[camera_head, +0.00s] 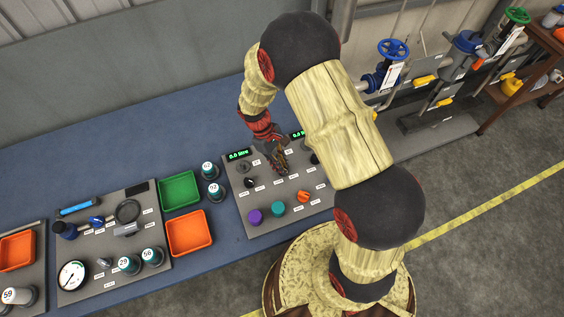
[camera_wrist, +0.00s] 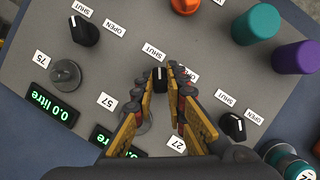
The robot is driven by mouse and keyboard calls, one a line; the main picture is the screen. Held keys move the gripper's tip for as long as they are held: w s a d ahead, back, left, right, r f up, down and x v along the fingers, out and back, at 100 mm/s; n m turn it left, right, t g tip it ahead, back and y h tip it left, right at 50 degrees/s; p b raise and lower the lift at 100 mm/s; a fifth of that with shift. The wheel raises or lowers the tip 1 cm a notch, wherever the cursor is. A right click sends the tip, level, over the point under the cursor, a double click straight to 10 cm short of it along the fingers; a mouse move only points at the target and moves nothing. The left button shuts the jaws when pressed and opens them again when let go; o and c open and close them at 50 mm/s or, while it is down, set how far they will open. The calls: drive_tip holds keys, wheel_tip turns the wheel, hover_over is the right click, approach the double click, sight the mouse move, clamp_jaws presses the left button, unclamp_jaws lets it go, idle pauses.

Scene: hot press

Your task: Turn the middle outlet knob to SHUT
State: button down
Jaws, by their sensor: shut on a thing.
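A grey control panel (camera_head: 236,205) lies on the blue bench. In the wrist view three black outlet knobs show: the left one (camera_wrist: 84,30), the middle one (camera_wrist: 159,84) and the right one (camera_wrist: 232,125). Each has SHUT and OPEN labels beside it. My gripper (camera_wrist: 160,78) is shut on the middle knob, one finger on each side. The knob's white mark points up in the wrist view, roughly towards its SHUT label (camera_wrist: 153,52); the OPEN label is partly hidden by a finger. In the head view my gripper (camera_head: 279,162) hides the middle knob.
Orange (camera_head: 304,196), teal (camera_head: 278,209) and purple (camera_head: 254,216) knobs stand along the panel's near side. Green displays (camera_head: 238,155) line the far side. Numbered canisters (camera_head: 215,191) and green (camera_head: 180,191) and orange (camera_head: 190,232) trays stand left of the panel.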

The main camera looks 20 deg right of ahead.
drive_tip(key=shift+n+t+h+p, duration=0.3)
drive_tip(key=shift+n+p, duration=0.15)
drive_tip(key=shift+n, duration=0.65)
drive_tip(key=c, duration=1.8)
unclamp_jaws()
drive_tip(key=v, duration=1.2)
